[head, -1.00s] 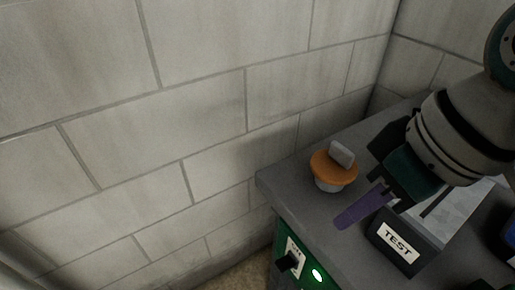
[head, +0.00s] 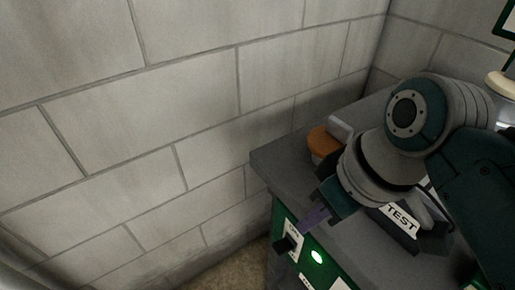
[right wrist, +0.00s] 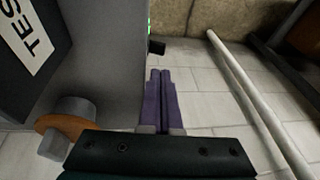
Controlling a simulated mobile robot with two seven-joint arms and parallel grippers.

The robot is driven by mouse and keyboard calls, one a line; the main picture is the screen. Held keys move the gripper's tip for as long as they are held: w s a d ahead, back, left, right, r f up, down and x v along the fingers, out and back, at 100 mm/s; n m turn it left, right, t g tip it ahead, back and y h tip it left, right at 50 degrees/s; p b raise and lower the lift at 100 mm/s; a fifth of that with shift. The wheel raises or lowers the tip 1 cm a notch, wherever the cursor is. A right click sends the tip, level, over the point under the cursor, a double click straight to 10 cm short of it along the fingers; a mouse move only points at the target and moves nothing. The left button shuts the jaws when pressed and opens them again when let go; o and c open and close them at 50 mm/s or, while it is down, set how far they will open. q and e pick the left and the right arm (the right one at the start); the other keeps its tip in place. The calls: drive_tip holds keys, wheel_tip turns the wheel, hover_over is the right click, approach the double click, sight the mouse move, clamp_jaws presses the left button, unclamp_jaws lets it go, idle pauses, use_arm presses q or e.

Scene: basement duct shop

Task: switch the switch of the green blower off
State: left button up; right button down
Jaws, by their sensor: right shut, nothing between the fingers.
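The green blower (head: 335,275) has a green front below a grey top at the lower right of the head view. Its black switch (head: 286,245) sits on a white plate beside a lit green lamp (head: 317,257). In the right wrist view the switch (right wrist: 157,47) juts out from the front, just beyond my fingertips. My right gripper (head: 310,218) has purple fingers, shut and empty, near the front edge above the switch. The fingers (right wrist: 160,72) lie together in the right wrist view; I cannot tell whether they touch the switch. My left gripper is not in view.
An orange knob (head: 321,142) with a grey handle stands on the grey top (head: 280,160), partly behind my right arm. A dark box with a TEST label (head: 402,216) is beside the arm. A pale pipe (right wrist: 245,90) runs across the tiled floor. A block wall stands behind.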

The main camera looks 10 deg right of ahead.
sight(280, 244)
drive_tip(key=b+x, duration=0.3)
drive_tip(key=x, duration=0.6)
drive_tip(key=shift+w+f, duration=0.1)
drive_tip(key=shift+f, duration=0.1)
